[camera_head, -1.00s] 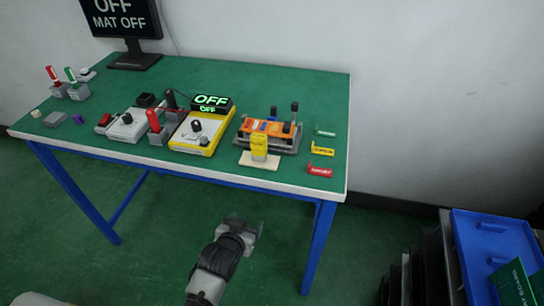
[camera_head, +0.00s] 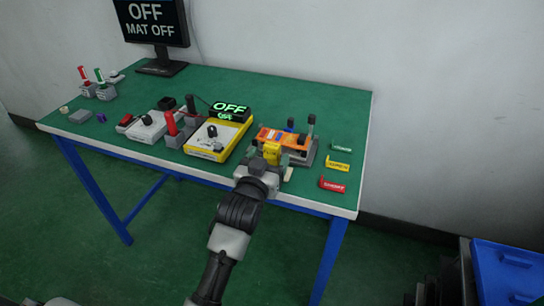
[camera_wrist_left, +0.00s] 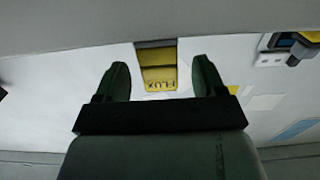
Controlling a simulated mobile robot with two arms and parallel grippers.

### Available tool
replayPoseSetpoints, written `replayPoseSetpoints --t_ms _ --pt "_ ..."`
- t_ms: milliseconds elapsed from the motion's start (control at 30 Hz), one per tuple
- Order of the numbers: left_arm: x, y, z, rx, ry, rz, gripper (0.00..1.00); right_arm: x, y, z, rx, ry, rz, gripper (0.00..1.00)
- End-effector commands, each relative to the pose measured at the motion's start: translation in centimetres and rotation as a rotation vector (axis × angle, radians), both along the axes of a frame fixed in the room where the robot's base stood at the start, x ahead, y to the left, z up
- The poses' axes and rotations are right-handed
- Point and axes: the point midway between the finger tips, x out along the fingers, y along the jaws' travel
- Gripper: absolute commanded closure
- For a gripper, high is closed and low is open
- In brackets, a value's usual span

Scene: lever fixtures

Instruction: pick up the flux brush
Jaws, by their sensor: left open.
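The flux brush (camera_head: 271,151) is a yellow piece standing at the front of the bench, before an orange device. In the left wrist view the flux brush (camera_wrist_left: 160,72) shows yellow with the word FLUX, in the gap between the fingers. My left gripper (camera_head: 267,166) is open at the bench's front edge, its fingers to either side of the brush. The left gripper also shows in the wrist view (camera_wrist_left: 161,82), with no visible grip on the brush. The gripper hides the brush's lower part and most of its pale base (camera_head: 289,174). My right gripper is not in view.
Behind the brush is the orange device (camera_head: 292,142) with upright dark levers. To the left is a yellow-rimmed meter box (camera_head: 207,152) with an OFF display (camera_head: 230,110). Green, yellow and red tags (camera_head: 332,184) lie to the right. A blue bin (camera_head: 506,268) stands at lower right.

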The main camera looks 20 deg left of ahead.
Motion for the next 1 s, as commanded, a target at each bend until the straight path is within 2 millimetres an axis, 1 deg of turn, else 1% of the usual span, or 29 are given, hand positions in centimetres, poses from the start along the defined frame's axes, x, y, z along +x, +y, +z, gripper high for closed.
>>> replayPoseSetpoints --t_ms 33,100,233,333,533,867,900,1000 --pt "0.9 -0.1 0.3 0.0 -0.002 0.0 0.3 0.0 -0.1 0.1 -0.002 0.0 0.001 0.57" --pt "2.0 -0.2 0.4 0.0 -0.001 0.0 0.3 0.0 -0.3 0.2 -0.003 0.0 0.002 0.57" --pt "3.5 -0.2 0.3 0.0 -0.001 0.0 0.3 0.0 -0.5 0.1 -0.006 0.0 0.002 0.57" --pt "3.9 -0.2 0.2 0.0 -0.001 0.0 0.3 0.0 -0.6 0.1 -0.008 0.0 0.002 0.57" --pt "3.9 -0.2 0.2 0.0 0.0 0.0 0.3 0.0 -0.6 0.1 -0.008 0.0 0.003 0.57" --pt "3.9 -0.2 0.2 0.0 0.0 0.0 0.8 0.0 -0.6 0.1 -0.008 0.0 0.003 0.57" --pt "3.9 -0.2 0.2 0.0 0.0 0.0 0.84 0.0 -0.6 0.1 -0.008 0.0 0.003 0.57" --pt "3.9 -0.2 0.2 0.0 0.0 0.0 0.84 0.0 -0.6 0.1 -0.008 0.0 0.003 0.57"
